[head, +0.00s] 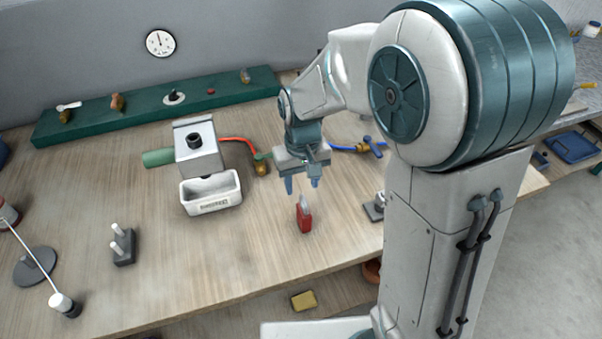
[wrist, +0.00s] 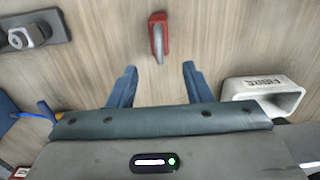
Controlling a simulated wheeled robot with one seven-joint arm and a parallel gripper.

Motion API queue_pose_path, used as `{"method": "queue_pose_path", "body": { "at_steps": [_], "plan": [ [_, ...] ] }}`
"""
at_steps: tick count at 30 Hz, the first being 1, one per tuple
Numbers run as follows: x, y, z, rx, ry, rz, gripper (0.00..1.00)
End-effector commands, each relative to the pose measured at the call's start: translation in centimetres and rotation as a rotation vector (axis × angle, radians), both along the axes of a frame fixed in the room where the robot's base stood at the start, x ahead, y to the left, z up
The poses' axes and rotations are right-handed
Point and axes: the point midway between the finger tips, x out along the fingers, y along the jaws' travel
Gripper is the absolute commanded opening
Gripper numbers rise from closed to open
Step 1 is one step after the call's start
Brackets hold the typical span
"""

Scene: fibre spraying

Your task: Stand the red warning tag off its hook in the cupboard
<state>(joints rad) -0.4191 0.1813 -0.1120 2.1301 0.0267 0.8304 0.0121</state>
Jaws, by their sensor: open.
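The red warning tag (head: 304,217) is a small red block with a grey loop or hook at its top. It appears to stand upright on the wooden workbench, and it also shows at the top middle of the wrist view (wrist: 163,24). My gripper (head: 302,188) is open and empty, its blue fingers pointing down above and a little behind the tag. In the wrist view the two fingertips (wrist: 159,69) are spread wide, with the tag ahead of the gap and apart from them. I cannot make out a cupboard or the tag's hook mount.
A white labelled bin (head: 211,195) sits under a grey box device (head: 198,150) left of the tag. A dark block with two pegs (head: 122,245) stands further left. A green rail (head: 150,108) runs along the back. The bench (head: 225,265) in front of the tag is clear.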

Motion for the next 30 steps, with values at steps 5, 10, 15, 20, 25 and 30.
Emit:
{"method": "queue_pose_path", "body": {
  "at_steps": [5,10,15,20,25,30],
  "plan": [
    [0.0,0.0,2.2,0.001,-0.001,0.000,0.45],
    [0.0,0.0,2.9,0.001,0.001,0.000,0.45],
    [-0.9,-1.4,4.2,0.014,-0.025,-0.025,0.45],
    [-3.6,-4.9,6.9,0.041,-0.092,-0.088,0.45],
    [-7.6,-8.4,9.1,0.055,-0.178,-0.161,0.45],
    [-11.3,-10.9,10.1,0.053,-0.255,-0.222,0.45]
  ]
}}
